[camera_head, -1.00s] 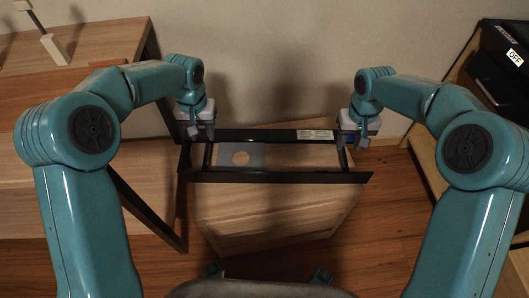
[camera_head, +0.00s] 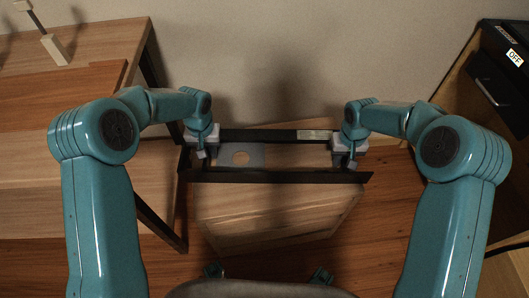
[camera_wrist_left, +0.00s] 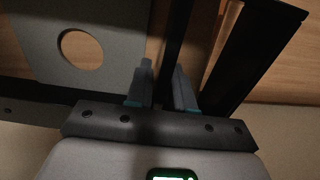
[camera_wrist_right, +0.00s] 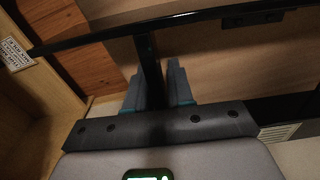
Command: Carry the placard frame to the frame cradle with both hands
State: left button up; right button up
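A black rectangular frame (camera_head: 262,177), which looks like the placard frame, lies above a wooden surface in the middle of the head view. It has two long bars, shorter side bars and a pale label on the far bar. My left gripper (camera_head: 208,150) is at its left end; in the left wrist view the fingers (camera_wrist_left: 161,88) straddle a dark bar. My right gripper (camera_head: 349,158) is at its right end; its fingers (camera_wrist_right: 157,88) straddle a side bar (camera_wrist_right: 149,62). Whether either has closed is unclear. I cannot clearly identify the frame cradle.
A grey plate with a round hole (camera_head: 256,148) shows inside the frame. A wooden table with black legs (camera_head: 85,75) stands at left. A dark box marked OFF (camera_head: 498,85) is at right. A wooden block-like stand (camera_head: 280,220) is below the frame.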

pick_arm(q)
grip_shut()
pick_arm(e)
grip_shut()
pick_arm(q)
jog(key=shift+r, duration=0.25)
pick_arm(e)
jog(key=shift+r, duration=0.2)
dwell(0.6)
